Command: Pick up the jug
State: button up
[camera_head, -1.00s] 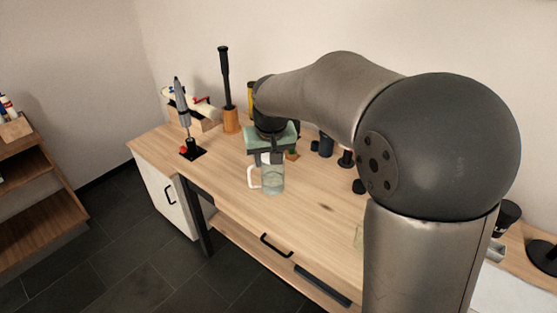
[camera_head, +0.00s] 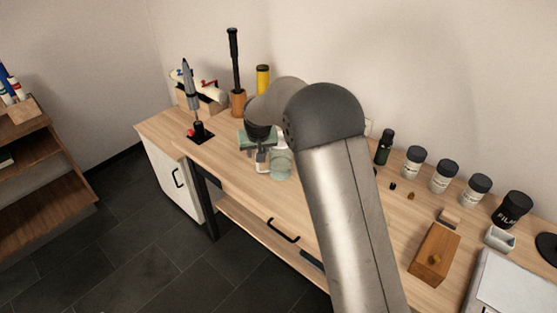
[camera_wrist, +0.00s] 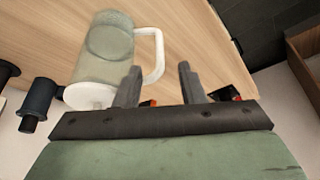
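The jug (camera_head: 281,166) is a clear, greenish glass vessel with a white handle, standing on the wooden table. In the wrist view the jug (camera_wrist: 104,58) fills the upper left, and its white handle (camera_wrist: 157,52) points right. My gripper (camera_head: 262,160) is at the handle side of the jug, left of its body in the head view. In the wrist view my gripper (camera_wrist: 161,78) is open, its two fingers apart. The handle's lower part lies just ahead of the gap, close to the left finger; contact cannot be told.
A drill-like tool (camera_head: 189,88), a black-handled tool in a wooden holder (camera_head: 238,102) and a yellow container (camera_head: 263,78) stand behind. Several dark-lidded jars (camera_head: 443,176) and a wooden block (camera_head: 434,254) are at right. The table's front edge is near the jug.

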aim_at(274, 160)
jog(key=shift+p+x, duration=0.5)
jog(key=shift+x, duration=2.55)
grip_shut()
